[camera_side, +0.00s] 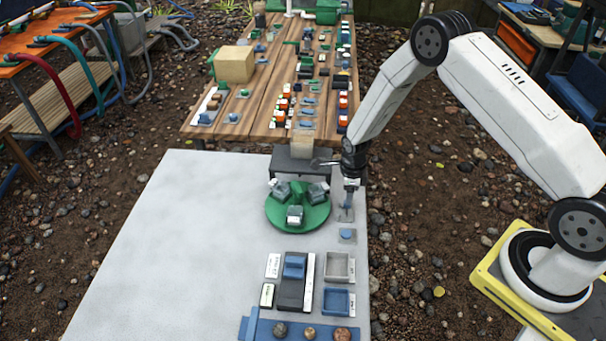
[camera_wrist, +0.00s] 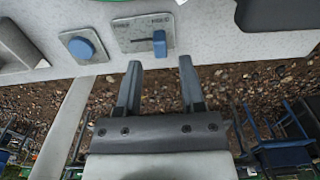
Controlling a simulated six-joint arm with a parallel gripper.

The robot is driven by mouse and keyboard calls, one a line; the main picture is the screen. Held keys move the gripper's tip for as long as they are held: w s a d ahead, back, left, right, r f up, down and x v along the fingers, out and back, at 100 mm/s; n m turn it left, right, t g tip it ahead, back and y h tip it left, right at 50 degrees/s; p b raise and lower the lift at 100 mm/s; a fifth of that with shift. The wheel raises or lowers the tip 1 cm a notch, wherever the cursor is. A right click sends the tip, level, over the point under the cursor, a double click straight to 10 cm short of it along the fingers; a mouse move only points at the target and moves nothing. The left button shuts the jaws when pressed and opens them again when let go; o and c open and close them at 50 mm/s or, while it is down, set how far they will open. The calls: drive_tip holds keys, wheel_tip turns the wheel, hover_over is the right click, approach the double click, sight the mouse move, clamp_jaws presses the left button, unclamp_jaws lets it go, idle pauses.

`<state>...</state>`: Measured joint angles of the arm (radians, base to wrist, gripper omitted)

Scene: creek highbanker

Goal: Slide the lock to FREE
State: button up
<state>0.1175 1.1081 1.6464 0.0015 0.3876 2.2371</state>
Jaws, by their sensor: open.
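The lock is a small grey plate (camera_wrist: 133,38) with a blue slider tab (camera_wrist: 159,43) in the wrist view. The tab stands at the right part of its slot. The plate has small lettering at both ends, too small to read surely. My gripper (camera_wrist: 160,82) is open and empty, with its two fingers apart below the plate in the picture. The tab lies beyond the fingertips, in line with the gap between them; no touch shows. In the side view my gripper (camera_side: 347,193) points down over the lock plate (camera_side: 345,215), which it partly hides.
A blue round button (camera_wrist: 80,47) sits left of the lock in the wrist view. A green turntable (camera_side: 298,217) with several grey blocks stands close left of my gripper in the side view. A dark block (camera_side: 290,163) stands behind. The pale tabletop (camera_side: 170,240) is clear at left.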

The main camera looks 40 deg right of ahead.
drive_tip(key=shift+f, duration=1.6)
clamp_jaws()
idle(0.7)
